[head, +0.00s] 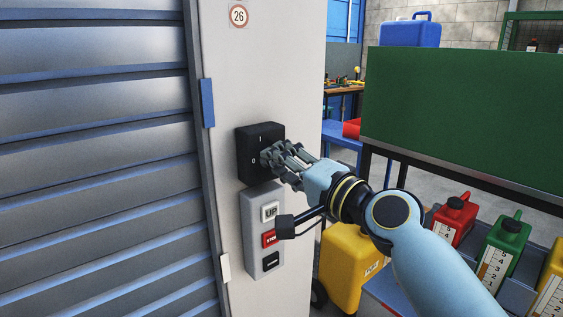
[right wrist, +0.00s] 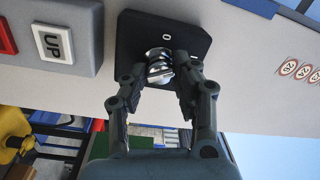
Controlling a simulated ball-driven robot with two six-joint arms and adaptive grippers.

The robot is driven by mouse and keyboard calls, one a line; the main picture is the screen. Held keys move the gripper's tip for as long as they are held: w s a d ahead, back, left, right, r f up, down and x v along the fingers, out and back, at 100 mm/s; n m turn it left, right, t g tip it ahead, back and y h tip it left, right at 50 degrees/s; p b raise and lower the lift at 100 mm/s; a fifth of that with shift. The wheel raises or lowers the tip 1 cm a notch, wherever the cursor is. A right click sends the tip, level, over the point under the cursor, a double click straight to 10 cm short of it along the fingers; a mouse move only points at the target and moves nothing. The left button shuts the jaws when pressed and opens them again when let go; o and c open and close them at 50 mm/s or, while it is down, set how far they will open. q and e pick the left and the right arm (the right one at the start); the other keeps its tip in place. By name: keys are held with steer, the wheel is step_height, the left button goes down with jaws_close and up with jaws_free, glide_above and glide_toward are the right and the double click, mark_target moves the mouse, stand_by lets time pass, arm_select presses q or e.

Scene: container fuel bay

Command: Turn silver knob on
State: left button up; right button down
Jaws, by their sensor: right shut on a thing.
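The silver knob (right wrist: 158,65) sits on a black switch box (head: 248,150) fixed to a pale wall post. White marks "I" and "0" show on the box in the head view; a "0" shows in the right wrist view. My right gripper (head: 272,157) is at the box with its fingers around the knob. In the right wrist view my right gripper (right wrist: 160,75) is shut on the knob, one finger on each side. In the head view the fingers hide most of the knob, so its pointing direction cannot be told. My left gripper is not in view.
Just below the box is a grey panel (head: 253,208) with UP, red and black buttons. A roller shutter (head: 95,150) fills the left. At right stand a green board (head: 465,100), a yellow container (head: 350,265) and red and green canisters (head: 505,240).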

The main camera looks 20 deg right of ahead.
steer(key=c, duration=1)
jaws_free()
steer(key=shift+s+d, duration=0.1)
steer(key=v, duration=1.1)
steer(key=shift+s+d, duration=0.15)
steer(key=shift+s, duration=0.2)
